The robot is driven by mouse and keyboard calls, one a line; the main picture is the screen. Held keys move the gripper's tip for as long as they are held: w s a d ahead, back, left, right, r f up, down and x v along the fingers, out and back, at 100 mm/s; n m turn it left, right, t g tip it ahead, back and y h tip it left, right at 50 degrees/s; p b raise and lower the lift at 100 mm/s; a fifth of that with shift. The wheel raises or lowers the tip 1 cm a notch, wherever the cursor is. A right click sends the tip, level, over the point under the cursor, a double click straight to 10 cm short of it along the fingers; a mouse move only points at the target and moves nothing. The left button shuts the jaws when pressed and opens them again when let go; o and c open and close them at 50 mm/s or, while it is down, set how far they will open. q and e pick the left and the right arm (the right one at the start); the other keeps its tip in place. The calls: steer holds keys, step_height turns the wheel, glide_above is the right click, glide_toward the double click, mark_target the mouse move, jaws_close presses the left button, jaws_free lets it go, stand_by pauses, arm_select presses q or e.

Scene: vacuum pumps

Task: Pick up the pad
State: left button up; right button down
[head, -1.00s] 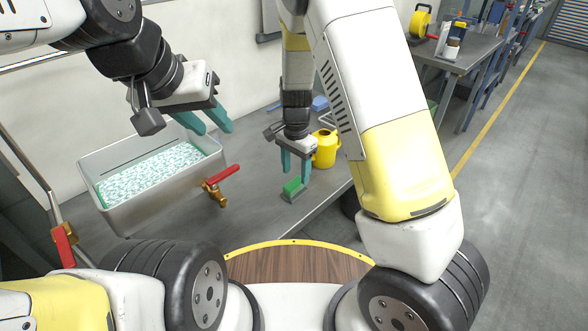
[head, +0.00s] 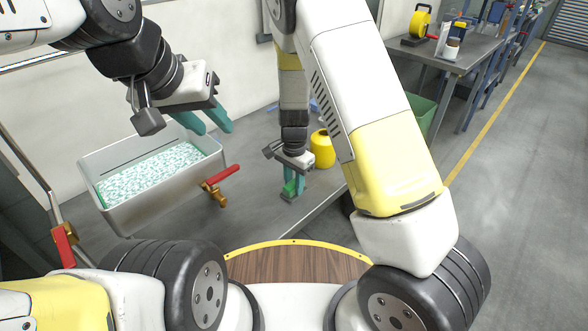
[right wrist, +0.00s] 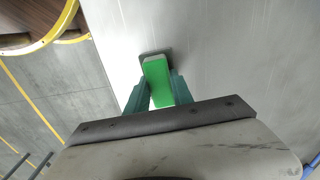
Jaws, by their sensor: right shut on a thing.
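The pad (head: 289,195) is a small block with a green top and a grey base on the grey bench. In the right wrist view the green pad (right wrist: 158,80) stands between my two teal fingers, its grey end beyond the tips. My right gripper (head: 295,186) points down and is shut on the pad, which looks low at the bench; I cannot tell whether it touches the surface. The fingers partly hide the pad in the head view. My left gripper (head: 217,123) is open and empty, above the right side of the grey tank.
A grey tank (head: 160,202) with green-white contents and a red-handled brass valve (head: 219,181) stands left on the bench (head: 250,180). A yellow can (head: 322,150) stands close behind my right gripper. A second table (head: 470,52) is at the back right.

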mark_target(294, 182)
stand_by(0.3)
steer(key=shift+r, duration=0.65)
step_height(294, 182, up, 2)
steer(key=shift+r, duration=0.1)
steer(key=s+a, duration=0.1)
steer(key=s, duration=0.4)
steer(key=s+a+r, duration=0.1)
steer(key=s, duration=0.4)
steer(key=s+a, duration=0.2)
steer(key=s, duration=0.3)
steer(key=shift+s+a+r, duration=0.1)
steer(key=shift+s+r, duration=0.15)
steer(key=shift+s, duration=0.05)
